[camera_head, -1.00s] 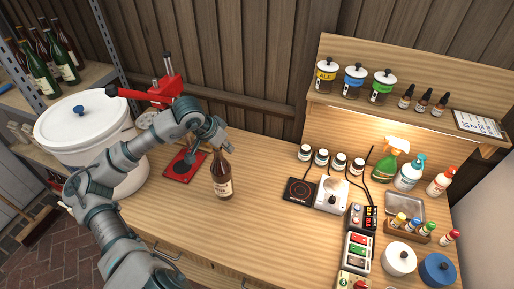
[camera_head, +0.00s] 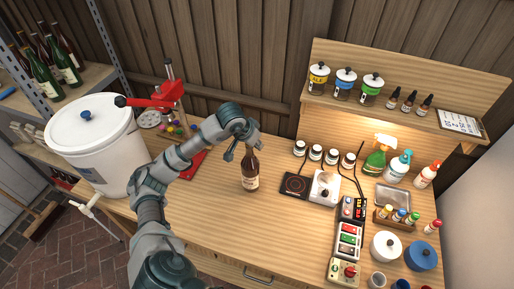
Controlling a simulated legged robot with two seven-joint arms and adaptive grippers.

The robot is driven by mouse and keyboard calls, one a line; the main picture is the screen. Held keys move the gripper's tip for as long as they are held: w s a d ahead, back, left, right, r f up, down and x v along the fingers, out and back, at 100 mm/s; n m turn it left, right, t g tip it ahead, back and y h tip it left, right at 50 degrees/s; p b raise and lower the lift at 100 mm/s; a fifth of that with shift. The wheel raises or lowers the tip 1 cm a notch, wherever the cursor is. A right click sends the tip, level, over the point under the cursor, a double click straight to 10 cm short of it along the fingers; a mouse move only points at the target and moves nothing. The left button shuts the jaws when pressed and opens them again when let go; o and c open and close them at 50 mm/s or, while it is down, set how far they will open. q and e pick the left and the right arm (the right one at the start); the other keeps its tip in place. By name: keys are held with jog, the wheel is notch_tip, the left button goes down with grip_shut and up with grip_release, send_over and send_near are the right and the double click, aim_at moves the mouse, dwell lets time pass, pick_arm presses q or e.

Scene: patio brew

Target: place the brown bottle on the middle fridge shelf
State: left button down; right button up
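The brown bottle (camera_head: 250,174) with a pale label is upright, left of the small black hot plate. My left gripper (camera_head: 247,147) is at the top of the bottle and appears shut around its neck, which the fingers partly hide. I cannot tell whether the bottle's base touches the bench or hangs just above it. My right gripper is not in view. No fridge or fridge shelf shows in this view.
The red bottle capper (camera_head: 165,97) and white bucket (camera_head: 95,140) stand to the left, with my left arm passing in front. Right are the black hot plate (camera_head: 295,185), a white stirrer (camera_head: 325,187) and control boxes (camera_head: 348,240). The wooden bench (camera_head: 215,225) is clear at front.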

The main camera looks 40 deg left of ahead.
pick_arm(q)
jog(key=f, duration=0.1)
jog(key=d+f, duration=0.1)
jog(key=f, duration=0.1)
jog(key=shift+w, duration=0.1)
jog(key=c, duration=1.3)
grip_release()
jog(key=shift+a+f, duration=0.2)
jog(key=shift+a, duration=0.1)
jog(key=shift+d, duration=0.15)
